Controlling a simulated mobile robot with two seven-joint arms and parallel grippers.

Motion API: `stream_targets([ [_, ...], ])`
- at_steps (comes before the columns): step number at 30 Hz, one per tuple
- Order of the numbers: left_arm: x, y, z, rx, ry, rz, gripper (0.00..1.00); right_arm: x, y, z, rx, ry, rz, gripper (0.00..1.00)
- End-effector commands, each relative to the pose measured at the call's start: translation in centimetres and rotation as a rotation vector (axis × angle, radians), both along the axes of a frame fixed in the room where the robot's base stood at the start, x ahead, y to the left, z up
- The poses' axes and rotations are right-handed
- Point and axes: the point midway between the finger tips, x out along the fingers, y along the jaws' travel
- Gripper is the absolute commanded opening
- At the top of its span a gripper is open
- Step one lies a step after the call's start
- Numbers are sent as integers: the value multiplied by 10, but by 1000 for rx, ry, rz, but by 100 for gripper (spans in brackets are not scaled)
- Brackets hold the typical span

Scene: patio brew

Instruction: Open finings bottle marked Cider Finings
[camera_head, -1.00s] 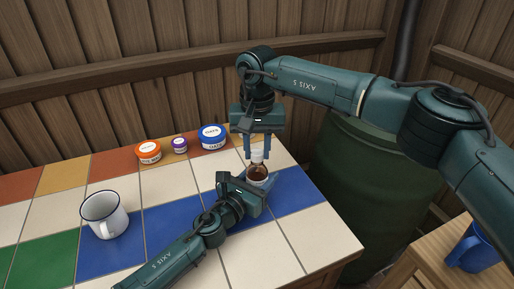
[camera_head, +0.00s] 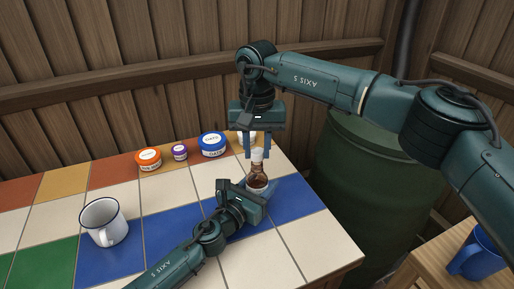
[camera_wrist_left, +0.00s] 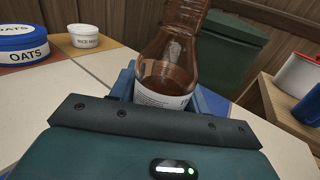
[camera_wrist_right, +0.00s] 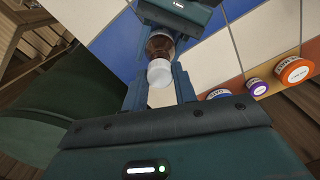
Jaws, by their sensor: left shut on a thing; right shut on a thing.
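The brown bottle (camera_head: 257,176) stands over the blue tiles of the table, with a white cap (camera_head: 257,155) at its top. Its pale label (camera_wrist_left: 160,99) shows in the left wrist view, but I cannot read it. My left gripper (camera_head: 257,189) is shut around the lower body of the bottle. My right gripper (camera_head: 258,150) points down from above, shut on the white cap, which also shows between its fingers in the right wrist view (camera_wrist_right: 160,73). I cannot tell whether the cap still touches the bottle neck.
An orange tub (camera_head: 148,160), a small purple tub (camera_head: 180,152), a blue oats tub (camera_head: 213,144) and a white tub (camera_wrist_left: 84,36) stand along the back. A white mug (camera_head: 104,223) is at left. A green barrel (camera_head: 365,190) and a blue mug (camera_head: 478,255) are at right.

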Motion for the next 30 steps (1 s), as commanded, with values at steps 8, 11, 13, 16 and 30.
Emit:
stream_targets([
  [8, 0, 0, 0, 1, 1, 0, 0, 0, 0, 33, 2, -2, 0, 0],
  [11, 0, 0, 0, 1, 1, 0, 0, 0, 0, 36, 1, -1, 0, 0],
  [13, 0, 0, 0, 1, 1, 0, 0, 0, 0, 36, 1, 0, 0, 0],
  [16, 0, 0, 0, 1, 1, 0, 50, 0, 0, 36, 1, 0, 0, 0],
  [30, 0, 0, 0, 0, 0, 0, 72, 0, 0, 35, 1, 0, 0, 0],
])
